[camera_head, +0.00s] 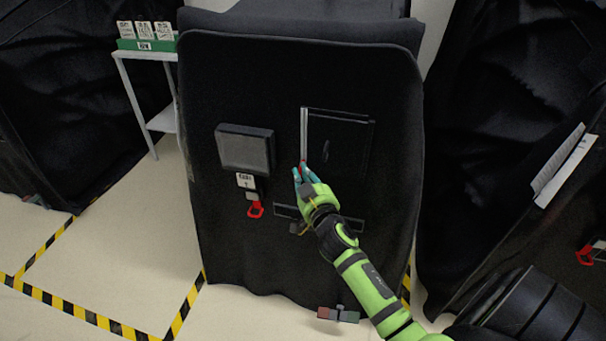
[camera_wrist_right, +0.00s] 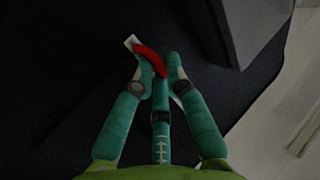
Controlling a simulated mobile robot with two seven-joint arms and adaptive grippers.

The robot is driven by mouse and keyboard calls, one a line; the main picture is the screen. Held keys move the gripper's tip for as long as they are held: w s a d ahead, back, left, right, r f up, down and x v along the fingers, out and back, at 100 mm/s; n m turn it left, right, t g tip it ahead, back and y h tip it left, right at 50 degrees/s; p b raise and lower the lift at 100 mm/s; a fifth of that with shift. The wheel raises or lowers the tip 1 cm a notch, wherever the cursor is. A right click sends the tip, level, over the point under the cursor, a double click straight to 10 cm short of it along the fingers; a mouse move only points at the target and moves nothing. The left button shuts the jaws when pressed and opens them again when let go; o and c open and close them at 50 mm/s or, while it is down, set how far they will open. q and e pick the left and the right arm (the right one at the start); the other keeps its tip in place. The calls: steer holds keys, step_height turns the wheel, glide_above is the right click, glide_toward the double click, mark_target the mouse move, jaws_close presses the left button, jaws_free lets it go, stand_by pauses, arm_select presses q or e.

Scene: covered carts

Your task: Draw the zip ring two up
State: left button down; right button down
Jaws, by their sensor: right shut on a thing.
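A black covered cart (camera_head: 225,70) stands in front of me. A pale, straight zip strip (camera_head: 304,125) runs upright on its front, along the left side of a dark rectangular flap (camera_head: 345,140). My right gripper (camera_head: 304,172) is at the strip's lower end, its teal fingers shut on a red ring (camera_head: 303,163). In the right wrist view the red ring (camera_wrist_right: 149,57) shows as a curved piece between the fingertips (camera_wrist_right: 158,70), with part of it hidden by them. No number is readable on this ring. My left gripper is not in view.
Left of the flap are a grey box (camera_head: 245,149), a white label (camera_head: 246,181) and another hanging red ring (camera_head: 256,209). A white table (camera_head: 147,55) with a green card holder (camera_head: 147,45) stands at the left. Yellow-black tape (camera_head: 75,311) marks the floor.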

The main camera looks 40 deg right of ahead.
steer(key=p, duration=1.3)
glide_toward(303, 127)
steer(key=w+r, duration=0.2)
steer(key=w, duration=0.1)
steer(key=w+r, duration=0.1)
steer(key=w, duration=0.1)
steer(key=shift+w+r, duration=0.25)
steer(key=shift+r, duration=0.15)
steer(key=shift+b, duration=0.3)
steer(key=shift+f, duration=0.1)
steer(key=c, duration=1.2)
jaws_free()
steer(key=shift+s+a, duration=0.1)
steer(key=shift+s, duration=0.05)
steer(key=v, duration=1.1)
steer(key=shift+s+a, duration=0.1)
steer(key=shift+s, duration=0.3)
